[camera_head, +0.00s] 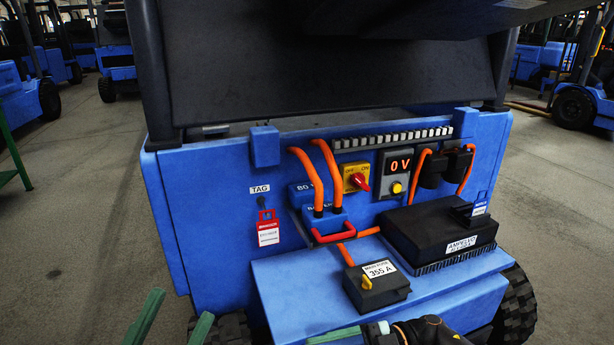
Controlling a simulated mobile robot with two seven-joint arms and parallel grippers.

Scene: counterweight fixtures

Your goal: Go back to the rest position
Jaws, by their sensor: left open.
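My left gripper (180,305) shows at the bottom left edge as two green fingers spread apart, with nothing visible between them. It is in front of the blue truck's rear panel (215,210), low and apart from it in the picture. My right gripper (335,336) is at the bottom edge, right of centre. Only a green finger part and the dark wrist beside it show, so its jaws cannot be judged. It appears in front of the blue step's lower edge; the gap cannot be judged.
A 355 A fuse box (377,286) and black box (436,232) sit on the step.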

